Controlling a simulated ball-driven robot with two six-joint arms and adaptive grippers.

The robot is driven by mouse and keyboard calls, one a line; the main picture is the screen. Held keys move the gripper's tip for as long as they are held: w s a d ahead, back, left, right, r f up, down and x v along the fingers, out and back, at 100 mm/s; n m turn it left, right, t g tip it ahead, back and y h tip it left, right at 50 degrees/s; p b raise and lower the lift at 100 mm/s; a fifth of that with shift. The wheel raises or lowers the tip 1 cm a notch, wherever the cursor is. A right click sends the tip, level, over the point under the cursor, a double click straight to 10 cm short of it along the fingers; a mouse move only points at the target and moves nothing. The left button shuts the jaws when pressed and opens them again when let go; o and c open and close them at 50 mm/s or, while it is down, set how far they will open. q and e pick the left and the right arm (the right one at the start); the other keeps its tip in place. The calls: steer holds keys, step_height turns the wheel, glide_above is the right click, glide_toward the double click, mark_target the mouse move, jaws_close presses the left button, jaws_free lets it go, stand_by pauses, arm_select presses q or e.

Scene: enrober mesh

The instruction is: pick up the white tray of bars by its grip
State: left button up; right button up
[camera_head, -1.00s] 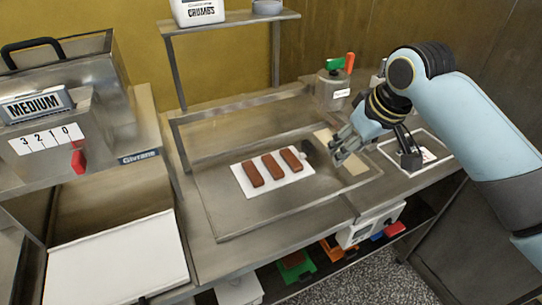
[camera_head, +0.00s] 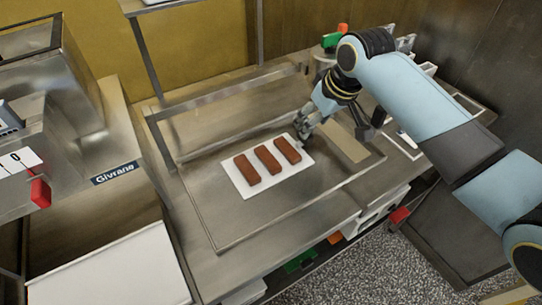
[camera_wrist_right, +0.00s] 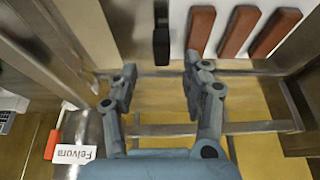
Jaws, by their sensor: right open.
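Part of the tray (camera_wrist_right: 180,18) and the bars (camera_wrist_right: 238,30) show at the top of the right wrist view. My right gripper (camera_head: 303,128) is at the tray's far right corner. In the right wrist view my right gripper (camera_wrist_right: 160,68) is open, its two fingers apart. A black upright piece (camera_wrist_right: 162,36), seemingly the tray's grip, shows between and just beyond the fingertips; contact cannot be told. The gripper hides that corner in the head view. My left gripper is out of view.
A raised steel rail (camera_head: 225,98) runs behind the tray. A shelf on posts (camera_head: 147,55) stands at the back left. A machine labelled Givrane (camera_head: 114,173) is on the left. A container with a green and red top (camera_head: 333,38) stands behind my right arm. Worktop before the tray is clear.

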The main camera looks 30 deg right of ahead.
steer(key=x, duration=0.3)
steer(key=shift+w+a+f, duration=0.15)
steer(key=shift+w+f, duration=0.05)
steer(key=shift+f, duration=0.05)
steer(key=shift+w+f, duration=0.2)
steer(key=shift+f, duration=0.25)
steer(key=c, duration=0.5)
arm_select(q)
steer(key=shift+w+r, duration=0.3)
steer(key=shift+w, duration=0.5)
arm_select(e)
jaws_close()
